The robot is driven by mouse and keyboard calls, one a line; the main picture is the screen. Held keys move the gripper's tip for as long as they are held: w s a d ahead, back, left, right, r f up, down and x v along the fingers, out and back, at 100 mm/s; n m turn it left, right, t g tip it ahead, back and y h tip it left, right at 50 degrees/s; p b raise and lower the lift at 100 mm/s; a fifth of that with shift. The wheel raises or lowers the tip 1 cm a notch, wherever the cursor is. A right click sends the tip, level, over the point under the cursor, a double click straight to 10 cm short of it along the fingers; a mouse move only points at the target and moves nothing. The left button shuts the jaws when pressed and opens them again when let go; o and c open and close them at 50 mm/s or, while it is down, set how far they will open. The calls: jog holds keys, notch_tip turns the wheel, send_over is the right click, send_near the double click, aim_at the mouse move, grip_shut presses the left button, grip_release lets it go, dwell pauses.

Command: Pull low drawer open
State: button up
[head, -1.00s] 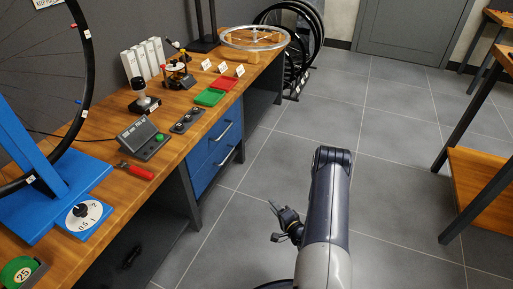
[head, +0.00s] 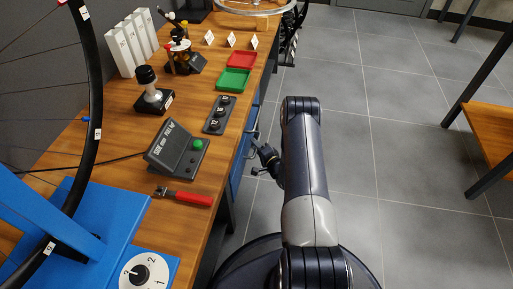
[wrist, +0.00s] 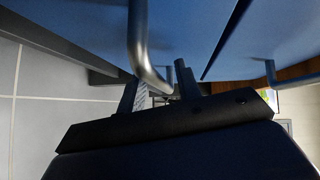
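The low drawer has a blue front (wrist: 90,25) with a bent metal bar handle (wrist: 142,45), large and near in the wrist view. My gripper (wrist: 158,90) is at this handle, with its two dark fingers apart and the handle's near part showing between them. I cannot tell whether they touch it. The upper drawer's handle (wrist: 270,72) is farther right, clear of the fingers. In the head view my gripper (head: 256,160) is beside the blue drawer unit (head: 236,170) under the bench, which the bench top and my arm mostly hide.
The wooden bench top (head: 195,235) overhangs the drawers. It carries a red-handled tool (head: 190,198), a control box (head: 178,148) and a green tray (head: 233,80). Tiled floor (head: 370,150) is free to the right, up to another table (head: 492,130).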

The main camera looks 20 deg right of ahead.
jog(key=shift+c, duration=0.4)
grip_shut()
